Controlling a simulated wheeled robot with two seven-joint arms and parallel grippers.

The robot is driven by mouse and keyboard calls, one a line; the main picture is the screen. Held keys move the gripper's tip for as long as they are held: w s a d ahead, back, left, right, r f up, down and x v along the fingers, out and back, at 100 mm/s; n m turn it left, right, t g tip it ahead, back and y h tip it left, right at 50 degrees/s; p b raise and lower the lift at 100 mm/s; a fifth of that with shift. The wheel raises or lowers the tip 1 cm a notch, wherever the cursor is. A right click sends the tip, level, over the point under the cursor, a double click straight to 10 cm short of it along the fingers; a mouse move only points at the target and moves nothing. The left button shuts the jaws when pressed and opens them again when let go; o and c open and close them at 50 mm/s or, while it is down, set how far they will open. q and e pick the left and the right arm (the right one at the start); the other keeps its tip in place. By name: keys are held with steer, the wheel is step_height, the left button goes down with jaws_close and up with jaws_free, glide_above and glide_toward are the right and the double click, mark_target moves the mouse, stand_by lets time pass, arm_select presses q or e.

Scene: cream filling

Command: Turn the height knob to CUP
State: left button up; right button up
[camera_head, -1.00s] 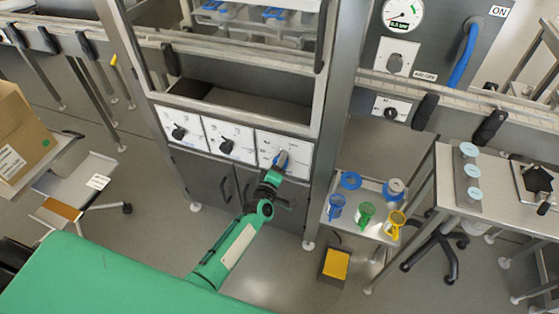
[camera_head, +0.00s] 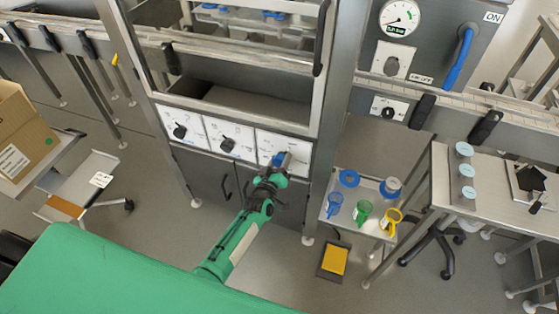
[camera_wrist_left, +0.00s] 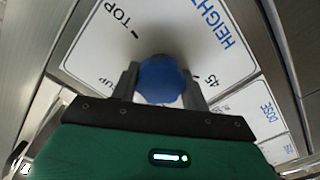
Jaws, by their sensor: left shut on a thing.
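The HEIGHT panel (camera_wrist_left: 105,50) is white and fills much of the left wrist view. The words TOP and 45 read clearly; a partly hidden word ending in "UP" lies left of the knob. The round blue knob (camera_wrist_left: 160,78) sits between the two fingers of my left gripper (camera_wrist_left: 161,92), which is shut on it. Its pointer is hidden, so I cannot tell its setting. In the head view the same panel (camera_head: 266,139) is the rightmost of three, with my left gripper (camera_head: 279,164) at its knob. My right gripper is out of view.
Two other panels with black knobs (camera_head: 180,131) (camera_head: 227,144) are left of my gripper. A pressure gauge (camera_head: 400,17) and blue handle (camera_head: 461,60) are on the right machine. A small table (camera_head: 343,219) with coloured jugs stands to the right, a yellow pedal (camera_head: 334,260) below it.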

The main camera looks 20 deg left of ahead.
arm_select(q)
steer(key=shift+f, duration=0.1)
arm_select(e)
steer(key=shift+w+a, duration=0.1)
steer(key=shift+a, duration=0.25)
arm_select(q)
steer(key=o, duration=1)
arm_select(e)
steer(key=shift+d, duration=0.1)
arm_select(q)
steer(key=shift+s, duration=0.65)
steer(key=s, duration=1.2)
steer(key=shift+s+a+b, duration=0.2)
steer(key=shift+s+b, duration=0.1)
steer(key=shift+b, duration=0.05)
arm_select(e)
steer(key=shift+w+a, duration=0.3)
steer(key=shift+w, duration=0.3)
